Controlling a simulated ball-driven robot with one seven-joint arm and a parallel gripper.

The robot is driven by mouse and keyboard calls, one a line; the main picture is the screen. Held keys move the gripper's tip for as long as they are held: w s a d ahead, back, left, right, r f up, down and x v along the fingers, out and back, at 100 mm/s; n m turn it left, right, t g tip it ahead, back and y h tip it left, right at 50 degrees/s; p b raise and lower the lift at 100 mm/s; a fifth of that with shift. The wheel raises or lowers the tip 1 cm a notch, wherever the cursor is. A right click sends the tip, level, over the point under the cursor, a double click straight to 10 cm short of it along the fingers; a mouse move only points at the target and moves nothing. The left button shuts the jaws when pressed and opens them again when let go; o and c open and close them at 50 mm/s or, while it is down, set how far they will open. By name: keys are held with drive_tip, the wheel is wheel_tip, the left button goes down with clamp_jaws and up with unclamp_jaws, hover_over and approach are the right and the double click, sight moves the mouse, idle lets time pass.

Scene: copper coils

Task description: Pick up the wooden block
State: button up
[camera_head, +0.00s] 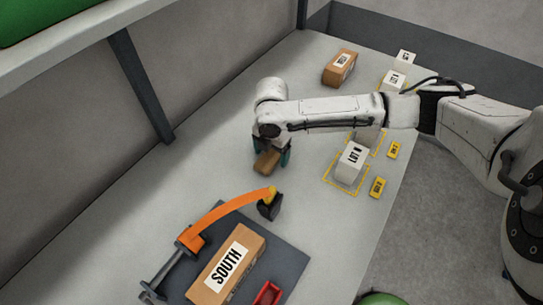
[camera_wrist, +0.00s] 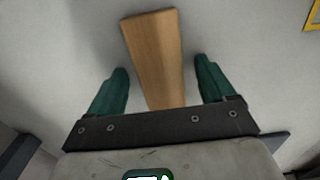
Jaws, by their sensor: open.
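The wooden block (camera_head: 266,162) is a small brown block on the grey table, below the end of my arm in the head view. In the wrist view the wooden block (camera_wrist: 156,58) shows as a long light-brown face, slightly tilted. Its lower end lies between the two green fingers of my gripper (camera_wrist: 162,84). The fingers are open, with a gap on each side of the block. In the head view my gripper (camera_head: 272,153) is at the block, and the arm hides part of this area.
A cardboard box marked SOUTH (camera_head: 228,264) lies on a dark mat (camera_head: 293,262) in front, near an orange curved arm (camera_head: 228,208) and a red tray (camera_head: 267,294). White boxes (camera_head: 351,163) stand to the right. Another brown box (camera_head: 340,67) is at the back.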

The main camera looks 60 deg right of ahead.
drive_tip(key=shift+c, duration=0.3)
drive_tip(key=c, duration=1.1)
drive_tip(key=shift+r, duration=0.15)
